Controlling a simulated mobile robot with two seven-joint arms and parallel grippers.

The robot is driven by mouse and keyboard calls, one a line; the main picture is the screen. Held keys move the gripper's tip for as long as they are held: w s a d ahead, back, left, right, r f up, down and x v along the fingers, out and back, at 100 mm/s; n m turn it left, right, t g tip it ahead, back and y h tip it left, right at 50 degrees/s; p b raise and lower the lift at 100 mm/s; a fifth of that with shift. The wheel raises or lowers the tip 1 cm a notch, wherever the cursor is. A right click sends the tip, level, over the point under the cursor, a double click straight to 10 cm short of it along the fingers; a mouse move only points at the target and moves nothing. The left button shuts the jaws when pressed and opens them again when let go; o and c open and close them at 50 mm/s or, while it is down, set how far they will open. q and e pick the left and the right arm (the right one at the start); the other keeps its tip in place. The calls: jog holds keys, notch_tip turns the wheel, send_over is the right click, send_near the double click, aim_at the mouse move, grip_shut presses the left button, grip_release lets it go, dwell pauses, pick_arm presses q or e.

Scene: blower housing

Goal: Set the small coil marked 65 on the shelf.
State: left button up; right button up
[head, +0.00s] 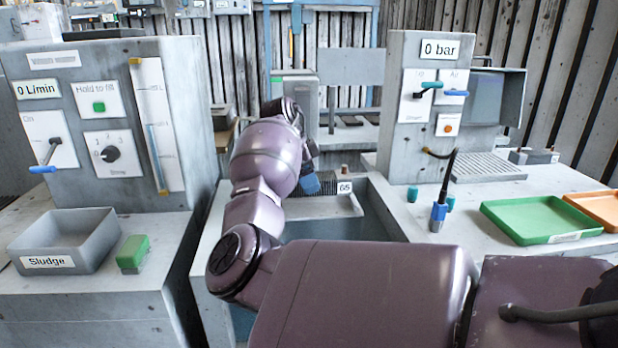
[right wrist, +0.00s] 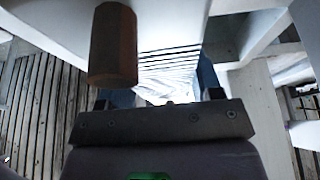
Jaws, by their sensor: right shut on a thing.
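The small coil (head: 325,186), a dark finned block with a white tag marked 65, is at the far end of the grey open basin in the head view. My right gripper (head: 311,183), with blue fingertips, is shut on it. In the right wrist view the coil's pale fins (right wrist: 168,68) show between the blue fingers. A brown faceted stub (right wrist: 113,45) stands close beside them. A pale ledge (head: 310,208) lies just below the coil; whether the coil touches it, I cannot tell. My left gripper is not in view.
My right arm covers much of the basin (head: 385,215). A panel marked 0 bar (head: 405,150) stands to the right, with a green tray (head: 540,218) and a blue-collared probe (head: 439,212). A Sludge bin (head: 65,240) and a green-topped block (head: 132,252) are at left.

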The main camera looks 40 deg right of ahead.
jog(key=shift+f, duration=0.15)
dwell(0.5)
jog(key=shift+f, duration=0.35)
jog(key=shift+f, duration=1.25)
dwell(1.4)
jog(key=o, duration=1.3)
jog(key=shift+c, duration=0.2)
jog(key=shift+f, duration=0.1)
jog(key=p+v, duration=0.1)
jog(key=v, duration=1)
jog(key=shift+d, duration=0.1)
